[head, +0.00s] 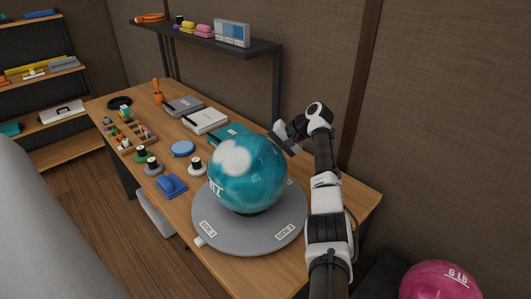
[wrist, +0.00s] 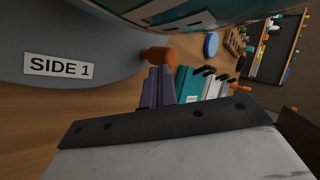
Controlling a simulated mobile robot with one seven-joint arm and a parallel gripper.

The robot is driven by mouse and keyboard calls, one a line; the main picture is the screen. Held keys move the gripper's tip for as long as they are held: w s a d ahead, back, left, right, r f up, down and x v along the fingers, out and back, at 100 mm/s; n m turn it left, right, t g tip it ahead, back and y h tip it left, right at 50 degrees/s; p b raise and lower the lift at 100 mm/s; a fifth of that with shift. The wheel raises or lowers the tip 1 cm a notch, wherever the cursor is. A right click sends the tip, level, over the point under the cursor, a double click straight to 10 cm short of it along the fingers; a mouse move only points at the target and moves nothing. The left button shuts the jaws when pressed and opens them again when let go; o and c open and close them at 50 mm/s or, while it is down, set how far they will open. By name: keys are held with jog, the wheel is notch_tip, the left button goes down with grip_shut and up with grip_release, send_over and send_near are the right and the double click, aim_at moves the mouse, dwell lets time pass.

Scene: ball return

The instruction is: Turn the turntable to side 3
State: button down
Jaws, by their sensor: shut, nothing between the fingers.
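The grey round turntable (head: 226,238) stands at the near end of the wooden table and bears a glossy teal ball (head: 262,178) with a white patch. One label on its rim reads SIDE 2 (head: 285,231), at the near right. Another label (head: 208,229) at the front left is too small to read surely. In the wrist view, the SIDE 1 label (wrist: 58,67) lies on the grey disc. My gripper (wrist: 156,78) is shut and empty beside the disc's edge, behind the ball in the head view. An orange piece (wrist: 157,54) shows at its fingertips; I cannot tell what it belongs to.
Books (head: 206,121), a blue round lid (head: 182,148), a blue cloth-like item (head: 171,186) and a tray of small pieces (head: 130,134) stand further left. A wall shelf (head: 215,38) hangs above. A pink ball (head: 440,281) lies at lower right.

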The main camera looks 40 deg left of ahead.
jog(key=b+v, duration=0.2)
jog(key=v, duration=1.1)
